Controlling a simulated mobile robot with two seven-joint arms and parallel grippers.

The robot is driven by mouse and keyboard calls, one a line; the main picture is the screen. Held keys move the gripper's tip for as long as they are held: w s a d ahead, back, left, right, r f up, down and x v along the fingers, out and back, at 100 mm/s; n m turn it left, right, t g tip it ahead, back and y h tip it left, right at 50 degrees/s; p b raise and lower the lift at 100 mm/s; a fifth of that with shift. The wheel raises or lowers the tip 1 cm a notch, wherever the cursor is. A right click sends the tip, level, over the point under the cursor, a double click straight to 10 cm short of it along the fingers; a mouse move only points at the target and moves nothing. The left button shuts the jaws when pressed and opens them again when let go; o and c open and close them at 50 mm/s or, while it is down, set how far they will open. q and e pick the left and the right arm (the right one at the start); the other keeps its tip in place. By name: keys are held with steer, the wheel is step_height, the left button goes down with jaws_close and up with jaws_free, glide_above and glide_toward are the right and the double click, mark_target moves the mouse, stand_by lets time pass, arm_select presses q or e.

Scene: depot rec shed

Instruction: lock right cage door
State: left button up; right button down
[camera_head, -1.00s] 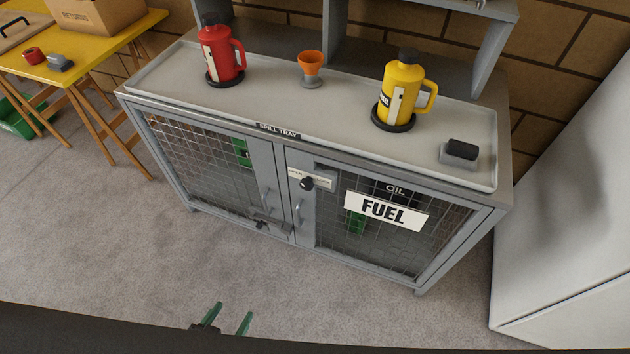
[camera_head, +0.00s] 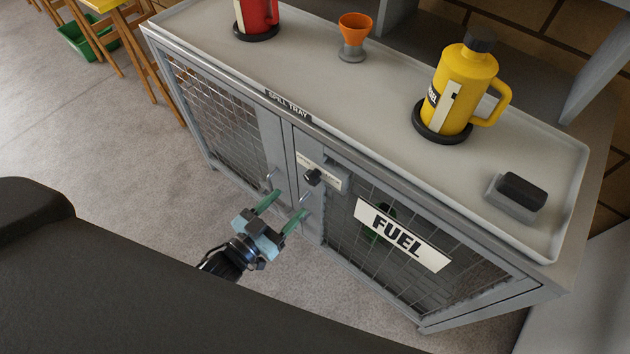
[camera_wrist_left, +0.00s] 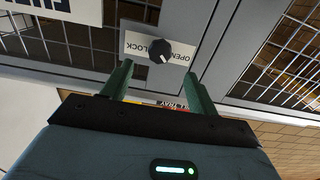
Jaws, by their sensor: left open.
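The right cage door (camera_head: 345,221) of the grey cabinet is mesh with a FUEL sign (camera_head: 401,237) and looks closed. A black knob (camera_head: 313,177) sits on a white label plate on its upper left frame. In the left wrist view the knob (camera_wrist_left: 160,51) lies ahead between the fingers, on a plate reading OPEN and LOCK; its pointer mark leans toward neither word clearly. My left gripper (camera_head: 282,208) is open and empty, its green fingers in front of the doors, below the knob in the head view. My right gripper is not in view.
The left mesh door (camera_head: 215,122) stands beside it. The floor in front is clear.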

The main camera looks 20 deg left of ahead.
mark_target(309, 181)
arm_select(q)
steer(key=shift+x, duration=3.8)
steer(key=shift+c, duration=0.2)
jaws_close()
